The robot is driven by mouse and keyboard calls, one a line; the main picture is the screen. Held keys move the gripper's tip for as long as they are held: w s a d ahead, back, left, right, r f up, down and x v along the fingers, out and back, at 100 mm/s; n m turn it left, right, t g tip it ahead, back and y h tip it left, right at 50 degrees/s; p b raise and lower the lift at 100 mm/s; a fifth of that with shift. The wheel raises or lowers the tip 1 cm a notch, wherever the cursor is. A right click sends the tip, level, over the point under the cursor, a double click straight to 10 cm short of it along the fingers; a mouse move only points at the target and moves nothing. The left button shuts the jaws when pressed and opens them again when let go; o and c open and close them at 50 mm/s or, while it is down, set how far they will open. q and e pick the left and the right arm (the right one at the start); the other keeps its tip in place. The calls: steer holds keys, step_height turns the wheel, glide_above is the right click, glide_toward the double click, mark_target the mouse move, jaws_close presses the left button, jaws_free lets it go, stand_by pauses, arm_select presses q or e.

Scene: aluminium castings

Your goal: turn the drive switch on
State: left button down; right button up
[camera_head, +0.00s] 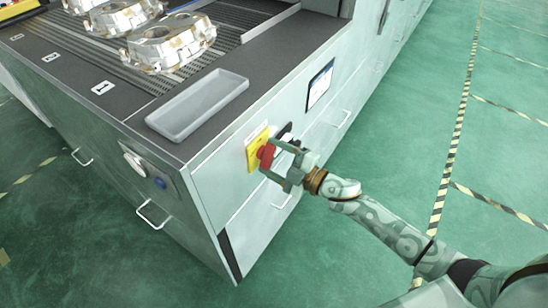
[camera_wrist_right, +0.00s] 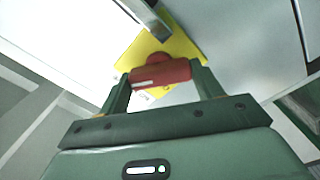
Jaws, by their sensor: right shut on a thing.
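The drive switch (camera_head: 266,152) is a red rotary handle on a yellow plate (camera_head: 254,158), mounted on the side panel of the grey machine cabinet. My right gripper (camera_head: 276,160) reaches it from the right and is shut on the red handle. In the right wrist view the red handle (camera_wrist_right: 161,74) lies between the two green fingers (camera_wrist_right: 158,84), with the yellow plate (camera_wrist_right: 185,45) behind it. The fingers hide part of the switch and its markings. My left gripper is not in view.
A grey tray (camera_head: 198,108) and several metal castings (camera_head: 170,46) lie on the cabinet top. A panel with a blue button (camera_head: 160,183) is on the adjoining face. Handles (camera_head: 342,120) stick out from the cabinet. Green floor (camera_head: 400,140) is free at right.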

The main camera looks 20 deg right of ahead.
steer(key=n+b, duration=0.1)
steer(key=n, duration=0.5)
steer(key=shift+f, duration=0.15)
steer(key=shift+n, duration=0.4)
steer(key=o, duration=1)
steer(key=shift+s, duration=0.1)
steer(key=v, duration=1.6)
steer(key=shift+s+d+p, duration=0.1)
steer(key=shift+d+p, duration=0.05)
steer(key=shift+p, duration=0.15)
